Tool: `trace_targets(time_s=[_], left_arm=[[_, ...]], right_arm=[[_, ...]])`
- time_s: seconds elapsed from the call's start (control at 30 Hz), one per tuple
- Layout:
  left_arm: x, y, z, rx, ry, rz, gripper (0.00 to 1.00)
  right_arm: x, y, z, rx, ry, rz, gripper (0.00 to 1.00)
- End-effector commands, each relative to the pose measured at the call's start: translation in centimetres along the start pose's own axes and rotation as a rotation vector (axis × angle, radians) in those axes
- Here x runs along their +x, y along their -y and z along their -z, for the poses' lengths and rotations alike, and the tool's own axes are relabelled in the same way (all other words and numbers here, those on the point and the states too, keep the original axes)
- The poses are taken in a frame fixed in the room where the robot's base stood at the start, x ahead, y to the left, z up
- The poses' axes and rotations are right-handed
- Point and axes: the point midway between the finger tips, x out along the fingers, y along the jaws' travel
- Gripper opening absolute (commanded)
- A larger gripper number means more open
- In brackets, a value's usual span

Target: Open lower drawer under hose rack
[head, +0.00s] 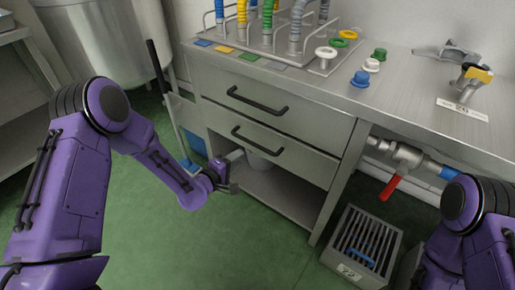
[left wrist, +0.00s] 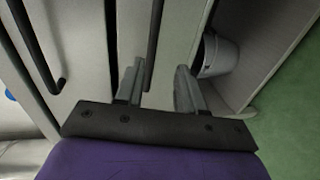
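The lower drawer (head: 285,151) sits under the upper drawer (head: 235,83) in the steel bench; both look shut, their fronts flush. The lower drawer has a black bar handle (head: 257,141). The hose rack (head: 275,45) with coloured hoses stands on the bench above. My left gripper (head: 236,171) is open and empty, in front of the lower drawer's lower left part. In the left wrist view, the lower handle (left wrist: 153,40) appears between the two open fingers (left wrist: 158,88); I cannot tell whether they touch it. My right arm shows at the right edge, its gripper out of view.
The upper handle (head: 257,100) shows above. A pale bucket (head: 258,162) stands in the open space below the drawers. A grey crate with a grille (head: 348,268) stands on the floor at right, below a pipe valve with a red lever (head: 391,187). Green floor (head: 230,245) is clear in front.

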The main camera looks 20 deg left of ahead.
Motion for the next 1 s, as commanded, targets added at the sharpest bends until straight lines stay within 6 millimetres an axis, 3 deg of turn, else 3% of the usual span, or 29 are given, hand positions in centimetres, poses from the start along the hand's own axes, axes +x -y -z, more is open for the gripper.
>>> trace_targets(time_s=[0.07,0.5,0.87,0.9,1.0], left_arm=[[1.1,-1.0,0.2,-0.018,0.015,-0.033,0.38],[9.7,-1.1,-0.1,-0.019,0.018,-0.030,0.38],[10.9,-1.2,-0.1,-0.021,0.017,-0.027,0.38],[10.9,-1.2,-0.1,-0.020,0.017,-0.027,0.35],[10.9,-1.2,-0.1,-0.020,0.017,-0.027,0.02]], right_arm=[[0.2,0.0,-0.1,0.000,0.000,0.000,0.36],[1.3,0.1,-0.6,0.000,0.000,-0.001,0.36],[1.4,0.1,-0.6,0.000,0.000,-0.001,0.36],[1.4,0.1,-0.6,0.000,0.000,-0.001,0.36],[1.4,0.1,-0.6,0.000,0.000,-0.001,0.36]])
